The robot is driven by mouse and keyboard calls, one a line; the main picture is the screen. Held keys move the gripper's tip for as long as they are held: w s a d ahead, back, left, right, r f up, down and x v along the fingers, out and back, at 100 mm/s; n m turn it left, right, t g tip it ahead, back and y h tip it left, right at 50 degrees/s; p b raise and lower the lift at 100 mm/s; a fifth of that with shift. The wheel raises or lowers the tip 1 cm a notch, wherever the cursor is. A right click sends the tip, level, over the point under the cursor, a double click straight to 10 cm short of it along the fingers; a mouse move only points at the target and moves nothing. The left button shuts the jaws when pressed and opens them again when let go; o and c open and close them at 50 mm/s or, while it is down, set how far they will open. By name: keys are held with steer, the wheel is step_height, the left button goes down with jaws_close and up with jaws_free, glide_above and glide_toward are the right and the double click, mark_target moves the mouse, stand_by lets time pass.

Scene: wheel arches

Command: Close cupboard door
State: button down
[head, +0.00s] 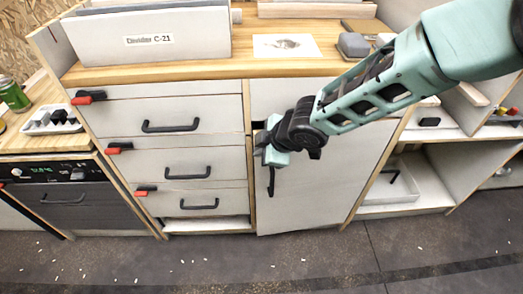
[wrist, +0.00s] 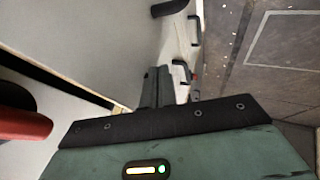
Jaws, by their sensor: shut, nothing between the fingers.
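The cupboard door (head: 325,180) is a pale grey panel below the counter, right of the drawers, with a dark vertical handle (head: 271,181) near its left edge. A dark gap shows at its upper left corner, and it looks slightly ajar. My gripper (head: 274,157) is in front of the door's upper left part, just above the handle. Whether it touches the door I cannot tell. In the wrist view the fingers (wrist: 158,88) are together and empty, beside a pale panel (wrist: 110,40) that looks like the door. My gripper hides part of the door's upper left.
Several drawers (head: 190,157) with dark handles and red-black latches stand left of the door. The wooden counter (head: 180,70) above holds a grey box (head: 150,38). An open shelf (head: 400,195) is at right. The floor (head: 250,262) in front is clear apart from small pale scraps.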

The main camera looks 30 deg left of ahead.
steer(key=p+v, duration=0.4)
steer(key=v, duration=1.3)
steer(key=n+y+b, duration=1)
steer(key=y+b, duration=0.1)
steer(key=b, duration=0.9)
glide_above(271, 175)
steer(key=a, duration=0.2)
step_height(271, 175, down, 17)
steer(key=shift+t, duration=0.4)
